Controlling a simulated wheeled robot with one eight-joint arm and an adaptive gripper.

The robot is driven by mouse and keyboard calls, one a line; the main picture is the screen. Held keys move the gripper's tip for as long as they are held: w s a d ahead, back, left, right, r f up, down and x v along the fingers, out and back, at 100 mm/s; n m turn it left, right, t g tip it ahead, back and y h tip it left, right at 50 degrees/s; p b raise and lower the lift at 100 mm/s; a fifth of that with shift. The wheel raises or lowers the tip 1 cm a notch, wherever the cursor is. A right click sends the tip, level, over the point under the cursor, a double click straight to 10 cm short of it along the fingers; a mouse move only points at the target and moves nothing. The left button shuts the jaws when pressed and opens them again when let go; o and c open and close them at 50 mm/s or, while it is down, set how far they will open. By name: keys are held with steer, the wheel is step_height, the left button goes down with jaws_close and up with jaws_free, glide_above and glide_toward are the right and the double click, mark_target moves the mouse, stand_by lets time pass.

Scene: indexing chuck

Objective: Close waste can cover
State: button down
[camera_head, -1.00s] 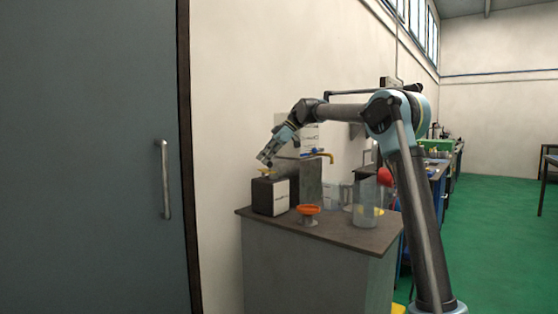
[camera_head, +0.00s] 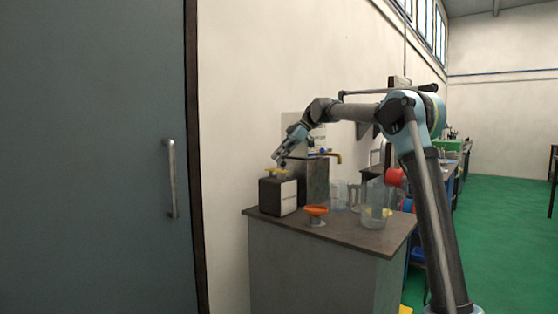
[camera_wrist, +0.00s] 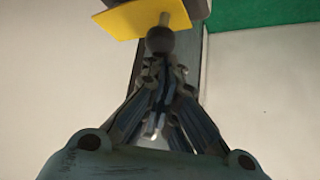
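The dark boxy can (camera_head: 270,196) with a pale label stands at the back left of the grey counter (camera_head: 345,236). A small yellow plate (camera_head: 276,171) shows at its top; how far the cover is open cannot be told. In the wrist view the yellow plate (camera_wrist: 125,20) is at the top, beside a short rod ending in a dark round knob (camera_wrist: 160,40). My gripper (camera_wrist: 164,68) has its fingers drawn together, tips right at the knob; whether they pinch it cannot be told. In the head view my gripper (camera_head: 282,158) is just above the can.
An orange dish on a stand (camera_head: 317,214), clear beakers (camera_head: 376,205) and a brass tap (camera_head: 333,155) are right of the can. A grey block (camera_head: 316,181) stands behind it. A wall is behind, a grey door (camera_head: 95,150) at left.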

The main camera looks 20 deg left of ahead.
steer(key=shift+w+d, duration=0.2)
steer(key=shift+w, duration=0.05)
steer(key=shift+d, duration=0.1)
steer(key=v, duration=1.1)
steer(key=s+d+f+m+t+h, duration=0.1)
steer(key=s+d+f+m, duration=0.15)
steer(key=d, duration=0.45)
steer(key=s+d+f+m+t, duration=0.1)
steer(key=s+d+m, duration=0.3)
steer(key=d, duration=0.3)
steer(key=s+d+f+m+t+h, duration=0.35)
steer(key=s+d+f+m, duration=0.75)
steer(key=s+d+f, duration=1.1)
steer(key=s+d+f+m+h, duration=0.1)
steer(key=s+d+f+m, duration=0.1)
steer(key=f, duration=0.4)
steer(key=s+d+f+m, duration=0.2)
steer(key=s+d+f, duration=0.2)
steer(key=s+f, duration=0.2)
steer(key=s+d+f+m+h, duration=0.1)
steer(key=s+d+f+m, duration=0.1)
steer(key=f, duration=0.5)
steer(key=shift+s+d+f+t+h, duration=0.2)
steer(key=shift+s+d+t+h, duration=0.2)
steer(key=shift+s+d, duration=0.6)
steer(key=shift+s+a, duration=0.2)
